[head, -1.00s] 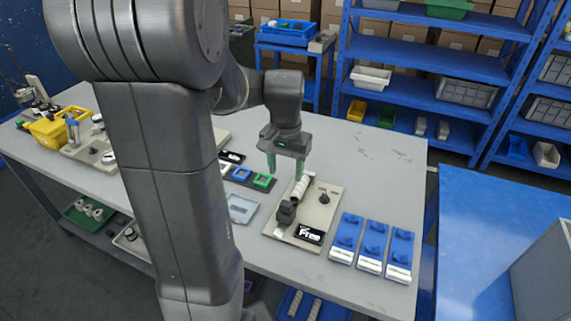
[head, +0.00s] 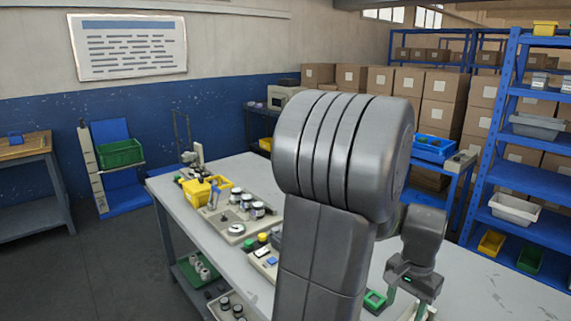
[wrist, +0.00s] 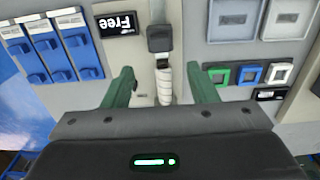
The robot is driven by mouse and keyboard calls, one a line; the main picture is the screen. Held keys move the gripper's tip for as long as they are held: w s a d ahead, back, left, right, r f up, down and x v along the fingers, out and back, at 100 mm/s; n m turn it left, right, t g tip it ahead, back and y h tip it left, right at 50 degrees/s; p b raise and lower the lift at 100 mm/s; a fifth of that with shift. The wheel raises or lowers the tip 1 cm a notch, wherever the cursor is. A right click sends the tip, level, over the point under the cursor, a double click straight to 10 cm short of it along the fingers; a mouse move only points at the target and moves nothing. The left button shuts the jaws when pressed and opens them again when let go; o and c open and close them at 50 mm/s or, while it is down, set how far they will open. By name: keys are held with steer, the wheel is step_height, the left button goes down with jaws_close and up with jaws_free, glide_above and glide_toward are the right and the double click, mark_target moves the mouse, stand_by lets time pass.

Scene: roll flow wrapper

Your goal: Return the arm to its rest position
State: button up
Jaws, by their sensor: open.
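My arm fills the middle of the head view, bent at the elbow, with its wrist hanging down over the grey table (head: 500,300) at the lower right. My gripper (head: 405,303) is open, its green fingers pointing down. In the wrist view my gripper (wrist: 163,88) shows its two green fingers wide apart, with nothing held. A white wrapped roll (wrist: 164,84) lies on a beige fixture between the fingers in the picture, under a dark clamp block (wrist: 160,39). Its height gap to the fingers is unclear.
In the head view, a yellow bin (head: 205,189) stands on the table's left, and blue shelving (head: 520,180) behind at right.

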step_height(320, 180, down, 11)
steer(key=shift+r, duration=0.15)
steer(key=shift+w+d, duration=0.45)
steer(key=shift+d, duration=0.15)
steer(key=shift+s+a, duration=0.1)
